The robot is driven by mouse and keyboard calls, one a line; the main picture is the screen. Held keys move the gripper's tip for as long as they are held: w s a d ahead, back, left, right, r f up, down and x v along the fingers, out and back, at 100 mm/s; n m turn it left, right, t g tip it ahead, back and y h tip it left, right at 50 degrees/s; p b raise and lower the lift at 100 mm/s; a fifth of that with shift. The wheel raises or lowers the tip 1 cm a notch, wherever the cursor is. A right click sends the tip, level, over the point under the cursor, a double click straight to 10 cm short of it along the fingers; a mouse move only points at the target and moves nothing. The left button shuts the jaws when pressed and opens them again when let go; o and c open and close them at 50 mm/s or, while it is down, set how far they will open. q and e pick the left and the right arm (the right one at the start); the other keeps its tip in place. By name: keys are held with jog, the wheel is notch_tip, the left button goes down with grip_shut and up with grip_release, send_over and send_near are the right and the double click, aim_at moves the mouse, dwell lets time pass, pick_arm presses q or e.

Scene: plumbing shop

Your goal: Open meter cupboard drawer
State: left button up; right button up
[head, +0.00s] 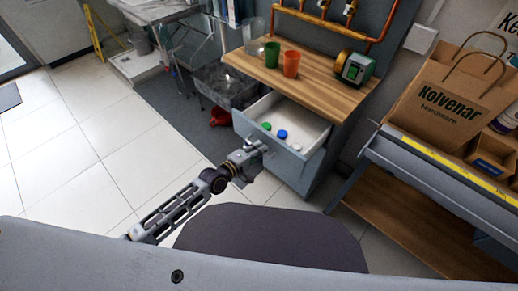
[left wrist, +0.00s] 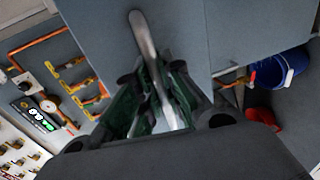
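The meter cupboard (head: 303,180) is grey with a wooden top. Its drawer (head: 306,122) stands pulled out, showing a pale inside with a green cap (head: 266,126), a blue cap (head: 282,134) and small white pieces (head: 296,147). My left gripper (head: 256,148) is at the drawer front. In the left wrist view, the fingers of my left gripper (left wrist: 158,100) close around the silver bar handle (left wrist: 143,35) on the grey front. The handle is mostly hidden by the gripper in the head view. My right gripper is not in view.
On the cupboard top stand a green cup (head: 271,54), an orange cup (head: 291,63) and a green-yellow device (head: 354,68). A bench with a paper bag (head: 445,100) is at the right. A red object (head: 220,116) lies on the floor.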

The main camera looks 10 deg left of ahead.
pick_arm(q)
jog(key=o, duration=0.4)
jog(key=shift+o, duration=0.2)
jog(key=shift+s+a, duration=0.1)
jog(key=shift+s, duration=0.05)
jog(key=v, duration=1.1)
jog(key=shift+s+a, duration=0.2)
jog(key=shift+s, duration=0.05)
dwell(0.7)
